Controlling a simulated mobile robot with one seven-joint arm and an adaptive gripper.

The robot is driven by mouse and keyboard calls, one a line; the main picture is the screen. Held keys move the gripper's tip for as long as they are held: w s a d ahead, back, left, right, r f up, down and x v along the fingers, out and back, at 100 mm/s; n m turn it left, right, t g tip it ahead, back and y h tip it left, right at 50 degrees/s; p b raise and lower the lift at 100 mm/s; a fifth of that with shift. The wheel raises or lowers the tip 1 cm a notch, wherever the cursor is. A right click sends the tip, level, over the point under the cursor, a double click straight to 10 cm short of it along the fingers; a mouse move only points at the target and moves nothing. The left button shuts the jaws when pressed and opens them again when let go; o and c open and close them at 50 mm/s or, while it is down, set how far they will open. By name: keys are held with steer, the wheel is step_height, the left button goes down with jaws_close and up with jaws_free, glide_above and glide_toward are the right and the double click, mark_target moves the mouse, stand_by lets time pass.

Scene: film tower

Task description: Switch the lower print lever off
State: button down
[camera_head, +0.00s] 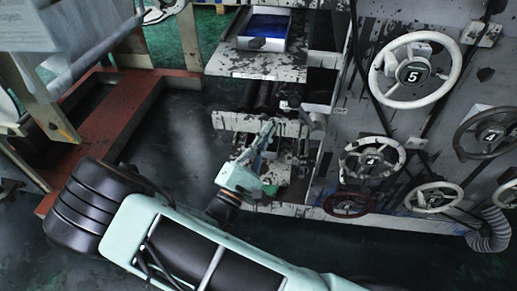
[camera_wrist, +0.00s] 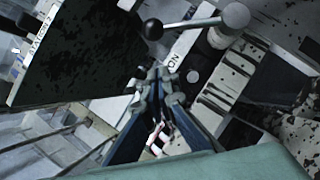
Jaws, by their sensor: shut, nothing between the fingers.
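My gripper (camera_head: 267,130) reaches into the lower shelves of the speckled white machine in the head view. In the wrist view its blue fingers (camera_wrist: 160,82) come together at the tips, with nothing held. Just beyond the tips, a lever rod with a dark ball knob (camera_wrist: 152,29) lies beside a strip bearing an "ON" label (camera_wrist: 173,63). A larger grey ball (camera_wrist: 236,15) is at the rod's right end. The fingertips look apart from the rod. In the head view a small pale lever end (camera_head: 286,105) shows above the gripper; I cannot tell which lever it is.
Several handwheels, one a white wheel (camera_head: 415,70), stand out from the panel at right. A blue tray (camera_head: 267,27) sits on the upper shelf. A red frame (camera_head: 110,125) stands at left. A dark flat panel (camera_wrist: 80,50) fills the wrist view's upper left.

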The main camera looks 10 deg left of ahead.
mark_target(307, 118)
steer(key=w+d+r+b, duration=0.1)
steer(key=w+d+r, duration=0.2)
steer(key=shift+d+r, duration=0.35)
steer(key=shift+w+r+m, duration=0.1)
steer(key=shift+r+m, duration=0.05)
steer(key=shift+m, duration=0.15)
steer(key=shift+d+r+m+g+h+p, duration=0.15)
steer(key=shift+m+g+h+p, duration=0.2)
steer(key=shift+m, duration=0.25)
